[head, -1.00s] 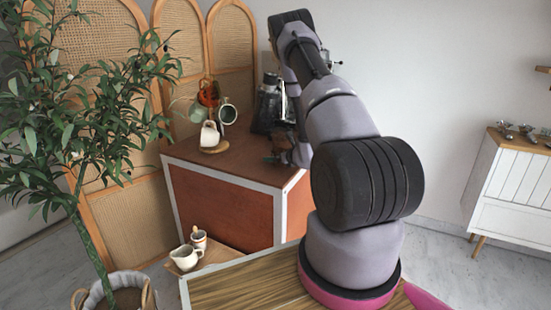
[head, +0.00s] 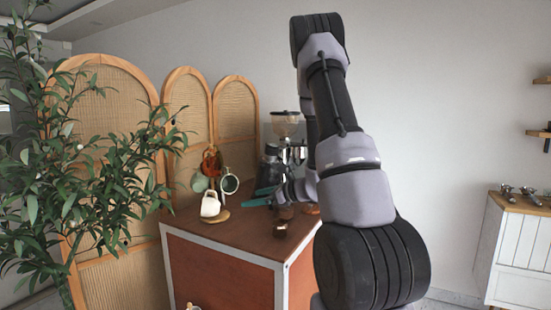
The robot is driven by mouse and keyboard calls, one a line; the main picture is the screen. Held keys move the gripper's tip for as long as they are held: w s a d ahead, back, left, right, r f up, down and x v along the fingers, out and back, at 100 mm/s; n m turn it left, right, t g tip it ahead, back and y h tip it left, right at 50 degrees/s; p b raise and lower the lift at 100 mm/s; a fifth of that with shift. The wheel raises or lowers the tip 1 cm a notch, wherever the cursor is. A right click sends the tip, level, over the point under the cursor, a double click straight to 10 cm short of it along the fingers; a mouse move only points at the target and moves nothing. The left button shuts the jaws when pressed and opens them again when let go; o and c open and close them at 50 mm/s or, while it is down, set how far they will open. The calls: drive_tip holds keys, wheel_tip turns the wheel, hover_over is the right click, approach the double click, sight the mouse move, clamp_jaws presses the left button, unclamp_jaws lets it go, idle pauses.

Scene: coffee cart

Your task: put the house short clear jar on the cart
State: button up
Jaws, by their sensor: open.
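The cart (head: 235,238) has a brown top, reddish panels and pale edges, and stands in the middle of the head view. My gripper (head: 253,197) is over the back part of the cart top. Its two teal fingers are spread apart and point left, with nothing clearly visible between them. A small dark brown item with a pale patch (head: 281,230) is on the cart top just below my wrist. I cannot tell whether it is the short clear jar. No clear jar can be made out for certain, and my arm hides the cart's right part.
A plant (head: 95,200) and woven screen (head: 110,115) are at left. The front-left cart top is clear.

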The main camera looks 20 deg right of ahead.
drive_tip(key=s+a+r+n+g+y, duration=0.1)
drive_tip(key=s+a+r+n+g, duration=0.7)
drive_tip(key=s+a+r+n, duration=0.6)
drive_tip(key=s+d+r+n+t+h, duration=0.2)
drive_tip(key=s+d+r+n+h, duration=0.1)
drive_tip(key=s, duration=0.3)
drive_tip(key=s+d+r+n+t+h, duration=0.1)
drive_tip(key=s+d+r+n+h, duration=0.3)
drive_tip(key=s+d+n, duration=0.1)
drive_tip(key=shift+s+d+n+t+h, duration=0.35)
drive_tip(key=shift+s+n+t+h, duration=0.05)
drive_tip(key=shift+s, duration=0.35)
